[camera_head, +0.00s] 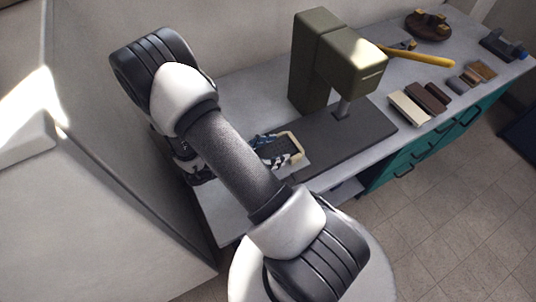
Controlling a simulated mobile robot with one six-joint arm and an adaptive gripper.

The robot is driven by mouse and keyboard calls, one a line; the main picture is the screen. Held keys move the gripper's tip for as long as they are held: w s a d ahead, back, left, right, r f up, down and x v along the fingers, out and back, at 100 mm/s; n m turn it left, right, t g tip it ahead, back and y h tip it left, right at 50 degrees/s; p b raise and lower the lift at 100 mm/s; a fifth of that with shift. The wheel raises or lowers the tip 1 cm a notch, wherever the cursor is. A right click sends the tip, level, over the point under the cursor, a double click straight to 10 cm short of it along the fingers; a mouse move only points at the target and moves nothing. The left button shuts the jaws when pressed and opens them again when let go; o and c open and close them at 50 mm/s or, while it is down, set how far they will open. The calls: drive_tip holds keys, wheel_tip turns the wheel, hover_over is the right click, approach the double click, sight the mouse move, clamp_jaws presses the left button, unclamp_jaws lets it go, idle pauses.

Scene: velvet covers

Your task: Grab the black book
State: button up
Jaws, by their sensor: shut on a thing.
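A dark, book-like object with a cream edge (296,146), which I take to be the black book, is on or just above the grey bench, left of the olive machine. My gripper (279,155) is at this object, with its dark and pale fingers against it, and it is shut on it. My own arm link covers the left part of the gripper and perhaps part of the book. I cannot tell whether the book touches the bench top.
An olive machine (313,60) with a dark base plate (345,140) stands close to the right of the book. Blocks in cream (409,107) and brown (430,98), a yellow-handled tool (425,57) and a round brown stand (428,27) lie farther right on the bench (232,98).

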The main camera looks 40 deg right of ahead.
drive_tip(key=c, duration=0.3)
drive_tip(key=shift+c, duration=0.2)
